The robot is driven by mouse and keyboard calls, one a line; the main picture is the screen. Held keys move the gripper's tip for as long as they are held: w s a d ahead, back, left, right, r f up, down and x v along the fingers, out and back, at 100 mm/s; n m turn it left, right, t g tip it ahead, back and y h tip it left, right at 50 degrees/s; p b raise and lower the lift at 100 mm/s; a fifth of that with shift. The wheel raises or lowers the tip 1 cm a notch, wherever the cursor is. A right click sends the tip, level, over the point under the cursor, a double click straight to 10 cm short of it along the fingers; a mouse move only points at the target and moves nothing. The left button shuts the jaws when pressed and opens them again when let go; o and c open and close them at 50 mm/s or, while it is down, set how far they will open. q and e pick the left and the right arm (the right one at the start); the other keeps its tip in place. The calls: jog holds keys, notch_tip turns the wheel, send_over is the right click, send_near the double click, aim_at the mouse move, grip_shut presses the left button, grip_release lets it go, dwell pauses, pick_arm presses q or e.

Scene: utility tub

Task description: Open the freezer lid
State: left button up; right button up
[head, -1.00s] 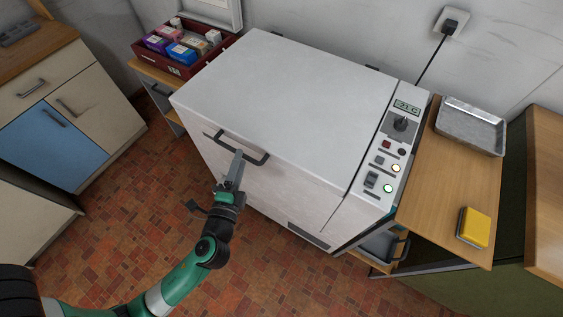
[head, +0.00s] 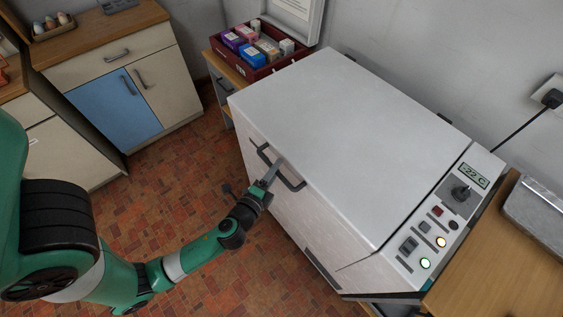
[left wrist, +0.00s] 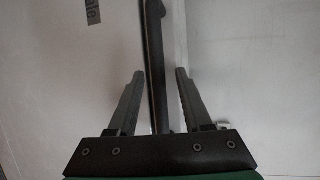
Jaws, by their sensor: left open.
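The white chest freezer stands in the middle of the head view, its flat lid (head: 340,135) down and closed. A dark bar handle (head: 289,183) is on its front near the lid's edge. My left gripper (head: 270,175) is at the handle, coming from the front left. In the left wrist view the handle bar (left wrist: 157,70) runs between the two fingers of my left gripper (left wrist: 155,85). The fingers are open, with a gap on each side of the bar. My right gripper is not in view.
A control panel (head: 437,222) with a temperature display and lit buttons is on the freezer's right side. A dark red box (head: 262,62) of small cartons stands behind left. A wooden surface with a metal tray (head: 540,212) is at right. Tiled floor is free at front left.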

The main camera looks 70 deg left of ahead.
pick_arm(q)
jog(key=shift+w+a+f, duration=0.1)
jog(key=shift+w+a, duration=0.1)
jog(key=shift+w, duration=0.05)
jog(key=shift+s+d, duration=0.1)
jog(key=shift+c, duration=0.2)
grip_shut()
dwell(1.0)
